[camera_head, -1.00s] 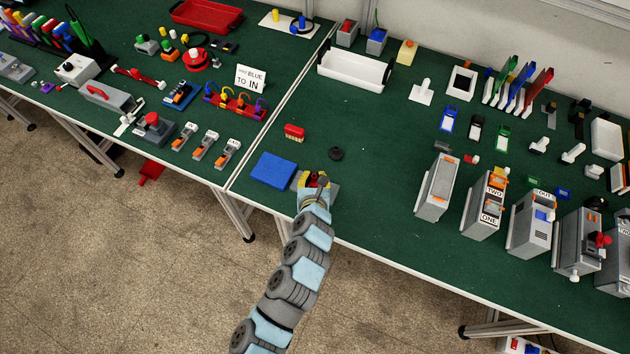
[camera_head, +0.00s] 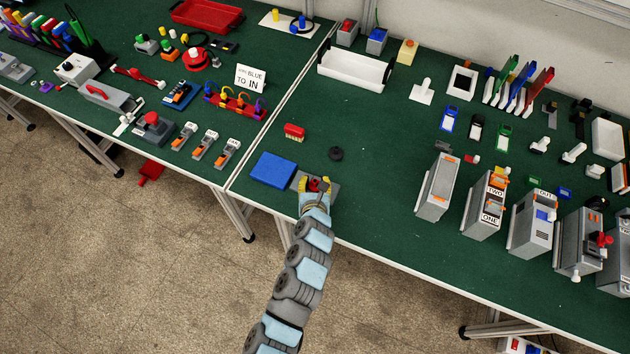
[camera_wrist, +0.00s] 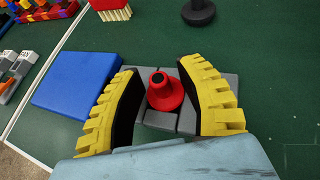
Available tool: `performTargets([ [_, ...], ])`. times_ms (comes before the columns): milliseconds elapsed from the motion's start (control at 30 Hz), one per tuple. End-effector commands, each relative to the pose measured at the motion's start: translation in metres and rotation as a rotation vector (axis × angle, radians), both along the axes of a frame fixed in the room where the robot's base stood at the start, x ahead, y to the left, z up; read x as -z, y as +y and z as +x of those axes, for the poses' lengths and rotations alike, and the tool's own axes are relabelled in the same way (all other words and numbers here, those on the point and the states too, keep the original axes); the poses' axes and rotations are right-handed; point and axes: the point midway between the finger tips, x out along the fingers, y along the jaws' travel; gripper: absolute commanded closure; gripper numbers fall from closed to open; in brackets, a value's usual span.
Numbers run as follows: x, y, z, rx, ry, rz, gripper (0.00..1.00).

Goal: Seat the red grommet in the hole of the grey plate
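The red grommet (camera_wrist: 165,90) stands upright on the grey plate (camera_wrist: 157,118), its dark bore facing up. In the head view the grommet (camera_head: 317,185) shows as a small red spot on the plate (camera_head: 331,190), near the table's front edge. My gripper (camera_wrist: 158,68) has its two yellow, black-lined fingers apart, one on each side of the grommet. A narrow gap shows on the left; the right finger is very close, and I cannot tell whether it touches. In the head view my gripper (camera_head: 315,183) is over the plate. The hole is hidden, so seating depth cannot be told.
A blue block (camera_head: 273,170) lies just left of the plate. Grey boxes (camera_head: 437,187) stand to the right. The green table between is clear.

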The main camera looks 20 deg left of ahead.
Motion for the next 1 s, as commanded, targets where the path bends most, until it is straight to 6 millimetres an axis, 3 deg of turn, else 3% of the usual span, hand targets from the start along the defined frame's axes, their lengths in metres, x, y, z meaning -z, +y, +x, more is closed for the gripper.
performTargets([
  [467, -0.006, -0.001, -0.003, 0.000, -0.001, 0.001, 0.60],
  [1000, -0.034, -0.023, -0.059, 0.001, 0.001, 0.002, 0.60],
])
